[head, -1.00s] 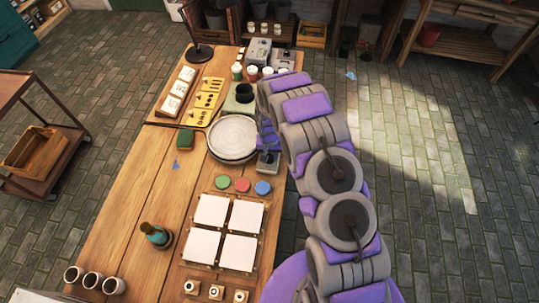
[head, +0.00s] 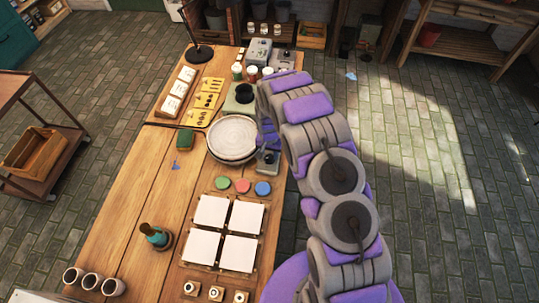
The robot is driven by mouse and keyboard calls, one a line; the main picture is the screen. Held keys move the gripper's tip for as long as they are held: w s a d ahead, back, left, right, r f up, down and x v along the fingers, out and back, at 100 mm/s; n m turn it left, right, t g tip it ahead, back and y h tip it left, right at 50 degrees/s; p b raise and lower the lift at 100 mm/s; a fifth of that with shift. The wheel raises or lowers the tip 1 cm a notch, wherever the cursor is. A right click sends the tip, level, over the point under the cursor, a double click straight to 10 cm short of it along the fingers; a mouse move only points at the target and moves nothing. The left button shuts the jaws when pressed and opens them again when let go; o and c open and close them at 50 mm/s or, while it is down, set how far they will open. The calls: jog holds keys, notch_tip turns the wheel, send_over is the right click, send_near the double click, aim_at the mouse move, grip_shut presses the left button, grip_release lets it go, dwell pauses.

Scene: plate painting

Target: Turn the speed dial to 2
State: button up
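The speed dial sits on a small grey control box (head: 268,162) just right of the round turntable with a pale plate (head: 232,138) on the wooden table. The dial is small and partly covered by my gripper (head: 268,148), so its setting cannot be read. My gripper points down over the box, at or just above the dial. My arm comes in from the right side and hides part of the area behind the box. The fingers are too small and dark to tell whether they are open or shut, or whether they touch the dial.
Red, green and blue paint discs (head: 242,186) lie in front of the turntable. Four-square white tiles (head: 228,232) lie nearer. A teal bottle (head: 154,236) and several cups (head: 92,282) stand at the left front. The left-middle tabletop is mostly clear.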

aim_at(269, 156)
jog(key=o, duration=0.3)
jog(key=shift+o, duration=0.4)
jog(key=shift+s+f, duration=0.15)
jog(key=shift+s, duration=0.05)
notch_tip(269, 156, up, 17)
jog(key=p, duration=0.1)
jog(key=shift+a, duration=0.1)
